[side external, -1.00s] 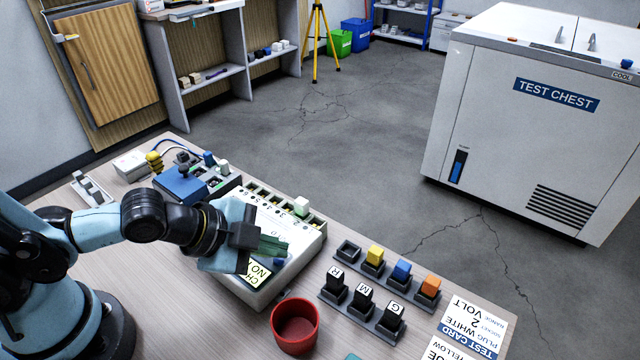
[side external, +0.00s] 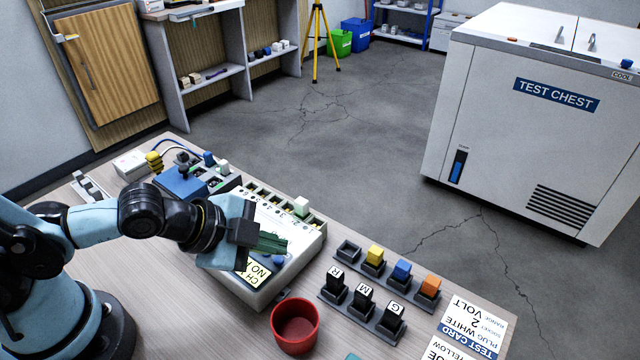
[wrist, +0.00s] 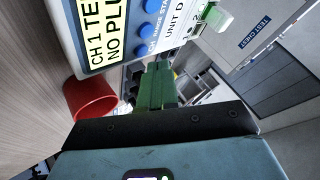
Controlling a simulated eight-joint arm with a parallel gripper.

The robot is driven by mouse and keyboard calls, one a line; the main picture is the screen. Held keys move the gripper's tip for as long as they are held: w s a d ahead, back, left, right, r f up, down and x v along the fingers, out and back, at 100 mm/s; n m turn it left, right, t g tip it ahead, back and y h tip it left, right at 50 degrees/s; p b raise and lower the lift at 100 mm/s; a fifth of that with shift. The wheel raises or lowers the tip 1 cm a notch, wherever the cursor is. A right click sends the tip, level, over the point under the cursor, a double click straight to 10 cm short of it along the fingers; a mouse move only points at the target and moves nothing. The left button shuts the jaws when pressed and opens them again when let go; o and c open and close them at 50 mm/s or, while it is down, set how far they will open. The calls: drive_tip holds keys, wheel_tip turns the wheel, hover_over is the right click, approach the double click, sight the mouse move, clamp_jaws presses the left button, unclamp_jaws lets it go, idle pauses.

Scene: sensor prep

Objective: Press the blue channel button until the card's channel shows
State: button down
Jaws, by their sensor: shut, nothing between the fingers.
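The tester unit (side external: 298,268) is a pale box on the bench, with a yellow display (wrist: 100,34) reading "CH 1 TE…" and "NO PLU…", cut off at the frame edge. Blue buttons run beside the display in the wrist view; the one by the "CH" label is the channel button (wrist: 140,50). My gripper (side external: 274,244) has its green fingers shut and empty, over the unit's face near the buttons. The fingers also show in the wrist view (wrist: 157,84); contact with a button cannot be told. The test card (side external: 462,330) lies at the right; its channel line is not readable.
A red cup (side external: 295,326) stands just in front of the unit. Racks with coloured plugs (side external: 402,270) and black lettered blocks (side external: 363,297) are to its right. A white plug (side external: 302,206) stands at the unit's back row. A blue box (side external: 181,186) sits behind left.

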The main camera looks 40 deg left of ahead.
drive_tip(key=shift+r, duration=2.5)
drive_tip(key=w+a+r+n+g+y, duration=0.1)
drive_tip(key=a+r+n+y, duration=0.1)
drive_tip(key=a+n, duration=1.1)
drive_tip(key=shift+w+a+r+n+y, duration=0.15)
drive_tip(key=shift+a+r+n+y, duration=0.25)
drive_tip(key=shift+y, duration=0.5)
drive_tip(key=shift+f, duration=0.1)
